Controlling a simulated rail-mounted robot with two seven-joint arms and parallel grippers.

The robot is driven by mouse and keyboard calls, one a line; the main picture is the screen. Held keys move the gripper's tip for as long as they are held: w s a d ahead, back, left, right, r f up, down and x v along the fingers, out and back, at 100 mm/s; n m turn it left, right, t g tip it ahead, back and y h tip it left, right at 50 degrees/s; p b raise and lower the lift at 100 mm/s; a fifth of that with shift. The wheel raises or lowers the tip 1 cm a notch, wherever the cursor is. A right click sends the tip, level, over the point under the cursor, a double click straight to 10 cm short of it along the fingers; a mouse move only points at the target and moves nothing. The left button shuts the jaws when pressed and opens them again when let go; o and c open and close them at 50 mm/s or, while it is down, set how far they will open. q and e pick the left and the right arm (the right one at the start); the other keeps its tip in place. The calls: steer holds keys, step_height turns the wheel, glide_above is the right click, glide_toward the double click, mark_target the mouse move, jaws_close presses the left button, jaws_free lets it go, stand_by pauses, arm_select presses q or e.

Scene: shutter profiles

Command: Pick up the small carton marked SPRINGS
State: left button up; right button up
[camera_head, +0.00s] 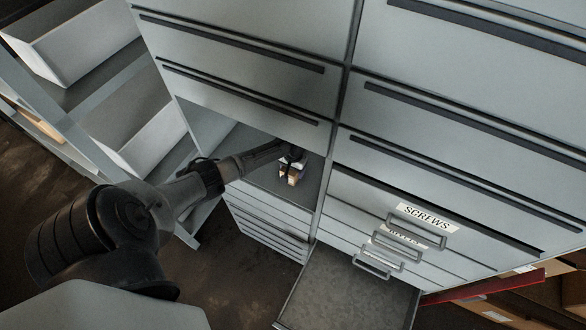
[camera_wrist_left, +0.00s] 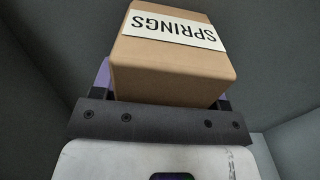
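The small brown carton marked SPRINGS (camera_wrist_left: 175,75) fills the middle of the left wrist view, its white label reading upside down. In the head view the carton (camera_head: 291,174) is small, inside an open compartment of the grey cabinet. My left gripper (camera_head: 289,157) reaches into this compartment from the left. In the left wrist view the gripper (camera_wrist_left: 168,98) has a finger against each side of the carton and looks shut on it; the fingertips are mostly hidden. I cannot tell whether the carton touches the compartment floor. My right gripper is not in view.
The compartment (camera_head: 258,178) has close grey walls, with drawers above and below. A drawer labelled SCREWS (camera_head: 428,218) and other handled drawers are at the right, above a grey pulled-out tray (camera_head: 345,290). Shelves with grey bins (camera_head: 85,45) stand at the left.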

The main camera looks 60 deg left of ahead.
arm_select(q)
steer(key=c, duration=0.6)
steer(key=shift+o, duration=0.2)
